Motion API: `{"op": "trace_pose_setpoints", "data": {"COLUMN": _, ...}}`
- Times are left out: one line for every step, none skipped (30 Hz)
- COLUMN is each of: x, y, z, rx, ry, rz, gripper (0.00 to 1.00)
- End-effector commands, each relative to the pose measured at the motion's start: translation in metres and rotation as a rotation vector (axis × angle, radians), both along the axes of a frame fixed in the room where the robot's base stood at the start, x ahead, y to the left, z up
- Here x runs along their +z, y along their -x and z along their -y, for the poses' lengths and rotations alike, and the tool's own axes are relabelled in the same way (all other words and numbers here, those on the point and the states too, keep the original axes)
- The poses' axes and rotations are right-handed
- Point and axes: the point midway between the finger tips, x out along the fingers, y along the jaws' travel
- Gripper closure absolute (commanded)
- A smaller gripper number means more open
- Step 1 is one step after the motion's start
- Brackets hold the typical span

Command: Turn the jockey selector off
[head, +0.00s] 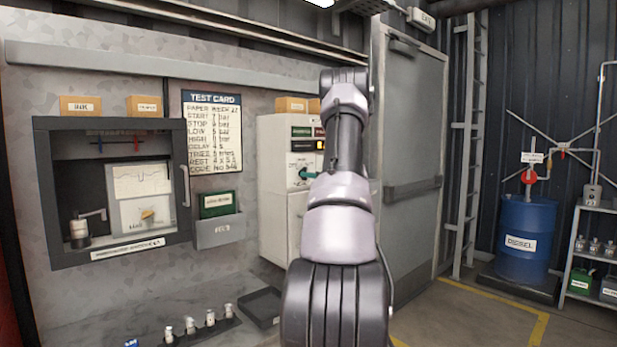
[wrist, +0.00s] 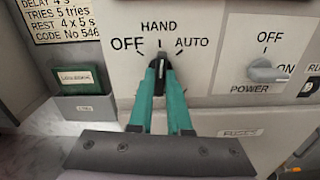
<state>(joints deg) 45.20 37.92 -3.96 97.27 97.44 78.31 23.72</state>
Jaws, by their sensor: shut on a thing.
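The jockey selector (wrist: 160,77) is a small dark knob on a pale panel, marked OFF at left, HAND at top and AUTO at right. It appears to point straight up at HAND. My gripper (wrist: 160,75) has its two teal fingers shut on the knob from below, one on each side. In the head view, my gripper (head: 306,173) shows as a bit of teal at the front of the pale cabinet (head: 277,190). My arm hides much of the cabinet's right side there, and the knob cannot be made out.
Right of the selector is a grey POWER switch (wrist: 266,72) marked OFF and ON, its lever lying roughly level. A FUSES label (wrist: 240,133) is below.

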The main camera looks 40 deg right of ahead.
Motion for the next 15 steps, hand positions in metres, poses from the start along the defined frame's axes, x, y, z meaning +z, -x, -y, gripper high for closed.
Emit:
{"op": "trace_pose_setpoints", "data": {"x": -0.0007, "y": 0.0003, "z": 0.0003, "rx": -0.001, "ry": 0.043, "rz": 0.002, "gripper": 1.0}}
{"op": "trace_pose_setpoints", "data": {"x": -0.0009, "y": 0.0003, "z": 0.0004, "rx": -0.001, "ry": 0.072, "rz": 0.005, "gripper": 1.0}}
{"op": "trace_pose_setpoints", "data": {"x": -0.0009, "y": 0.0004, "z": 0.0005, "rx": -0.001, "ry": 0.11, "rz": 0.007, "gripper": 1.0}}
{"op": "trace_pose_setpoints", "data": {"x": -0.001, "y": 0.0003, "z": 0.0005, "rx": -0.001, "ry": 0.138, "rz": 0.009, "gripper": 1.0}}
{"op": "trace_pose_setpoints", "data": {"x": -0.001, "y": 0.0004, "z": 0.0006, "rx": -0.001, "ry": 0.167, "rz": 0.011, "gripper": 1.0}}
{"op": "trace_pose_setpoints", "data": {"x": -0.001, "y": 0.0003, "z": 0.0006, "rx": -0.001, "ry": 0.205, "rz": 0.014, "gripper": 1.0}}
{"op": "trace_pose_setpoints", "data": {"x": -0.001, "y": 0.0003, "z": 0.0006, "rx": -0.001, "ry": 0.232, "rz": 0.016, "gripper": 1.0}}
{"op": "trace_pose_setpoints", "data": {"x": -0.001, "y": 0.0002, "z": 0.0006, "rx": -0.001, "ry": 0.261, "rz": 0.018, "gripper": 1.0}}
{"op": "trace_pose_setpoints", "data": {"x": -0.0009, "y": 0.0002, "z": 0.0006, "rx": -0.001, "ry": 0.299, "rz": 0.021, "gripper": 1.0}}
{"op": "trace_pose_setpoints", "data": {"x": -0.0009, "y": 0.0002, "z": 0.0006, "rx": -0.001, "ry": 0.327, "rz": 0.024, "gripper": 1.0}}
{"op": "trace_pose_setpoints", "data": {"x": -0.0009, "y": 0.0001, "z": 0.0007, "rx": 0.0, "ry": 0.356, "rz": 0.026, "gripper": 1.0}}
{"op": "trace_pose_setpoints", "data": {"x": -0.0008, "y": 0.0002, "z": 0.0008, "rx": -0.001, "ry": 0.393, "rz": 0.029, "gripper": 1.0}}
{"op": "trace_pose_setpoints", "data": {"x": -0.0008, "y": 0.0003, "z": 0.0009, "rx": -0.001, "ry": 0.422, "rz": 0.031, "gripper": 1.0}}
{"op": "trace_pose_setpoints", "data": {"x": -0.0008, "y": 0.0004, "z": 0.001, "rx": -0.001, "ry": 0.451, "rz": 0.033, "gripper": 1.0}}
{"op": "trace_pose_setpoints", "data": {"x": -0.0008, "y": 0.0005, "z": 0.0013, "rx": -0.001, "ry": 0.488, "rz": 0.036, "gripper": 1.0}}
